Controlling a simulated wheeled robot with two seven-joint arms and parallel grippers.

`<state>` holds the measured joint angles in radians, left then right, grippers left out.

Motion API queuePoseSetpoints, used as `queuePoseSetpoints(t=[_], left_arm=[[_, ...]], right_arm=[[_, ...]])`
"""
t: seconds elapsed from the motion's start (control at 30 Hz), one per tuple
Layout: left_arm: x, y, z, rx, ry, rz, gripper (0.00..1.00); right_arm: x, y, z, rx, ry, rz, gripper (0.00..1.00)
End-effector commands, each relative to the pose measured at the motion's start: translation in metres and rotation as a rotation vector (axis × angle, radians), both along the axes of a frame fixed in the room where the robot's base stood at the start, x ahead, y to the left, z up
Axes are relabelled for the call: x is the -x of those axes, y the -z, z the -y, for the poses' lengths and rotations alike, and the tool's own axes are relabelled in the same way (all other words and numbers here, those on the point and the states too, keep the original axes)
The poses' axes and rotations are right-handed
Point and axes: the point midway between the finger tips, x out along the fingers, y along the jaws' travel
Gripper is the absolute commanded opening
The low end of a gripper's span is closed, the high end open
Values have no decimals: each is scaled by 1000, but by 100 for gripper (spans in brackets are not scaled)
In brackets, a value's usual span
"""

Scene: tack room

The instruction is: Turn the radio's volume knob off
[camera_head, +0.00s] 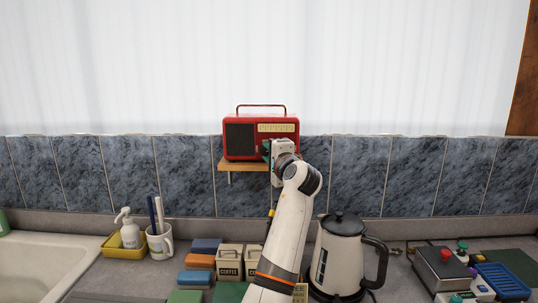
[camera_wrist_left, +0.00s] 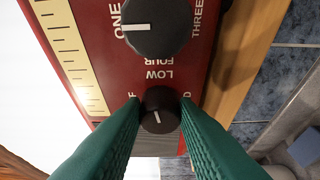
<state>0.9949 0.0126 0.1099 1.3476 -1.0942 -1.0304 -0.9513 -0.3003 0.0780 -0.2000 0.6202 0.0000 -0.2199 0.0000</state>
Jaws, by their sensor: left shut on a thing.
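The red radio (camera_head: 262,127) stands on a small wooden shelf on the tiled wall, its handle up and its dark speaker grille on the left. My left gripper (camera_head: 268,150) is at the right part of its front, hiding the controls there. In the left wrist view the green fingers of my left gripper (camera_wrist_left: 160,112) are shut on a small dark knob (camera_wrist_left: 160,108) with a short white mark. LOW is printed upside down beside it; other lettering is partly covered by the fingers. A larger knob (camera_wrist_left: 153,26) labelled ONE, THREE and FOUR lies beyond it. My right gripper is not in view.
The shelf (camera_head: 235,165) is narrow. Below it, the counter holds a kettle (camera_head: 340,255), canisters (camera_head: 229,262), a mug (camera_head: 160,242), a soap bottle in a yellow tray (camera_head: 112,247) and a blue rack (camera_head: 505,282). A sink (camera_head: 40,262) is at the left.

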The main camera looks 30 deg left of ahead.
Motion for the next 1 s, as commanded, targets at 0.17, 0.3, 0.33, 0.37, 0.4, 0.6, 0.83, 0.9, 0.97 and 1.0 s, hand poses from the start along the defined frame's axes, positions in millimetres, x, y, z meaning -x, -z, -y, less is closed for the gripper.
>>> queuePoseSetpoints(t=[0.17, 0.3, 0.33, 0.37, 0.4, 0.6, 0.83, 0.9, 0.97, 1.0], left_arm=[[0, -2, 0, 147, -1, 83, 4], [0, -3, 0, 261, -1, 152, 4], [0, -3, 0, 286, -1, 166, 4], [0, -3, 0, 310, -1, 182, 4], [0, -4, 0, 342, -1, 202, 4], [1, -5, -1, 506, -2, 301, 4], [2, -7, -3, 691, -3, 414, 4], [2, -7, -3, 749, -4, 448, 4], [2, -7, -3, 797, -3, 478, 4], [2, -8, -4, 827, -3, 497, 4]], right_arm=[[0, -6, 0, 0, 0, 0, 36], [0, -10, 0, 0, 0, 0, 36], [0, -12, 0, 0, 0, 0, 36], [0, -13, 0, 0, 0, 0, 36], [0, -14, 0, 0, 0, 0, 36], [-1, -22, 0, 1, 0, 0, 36], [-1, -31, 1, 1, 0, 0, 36], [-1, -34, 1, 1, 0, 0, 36], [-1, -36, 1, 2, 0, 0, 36], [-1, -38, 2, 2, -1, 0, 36]])
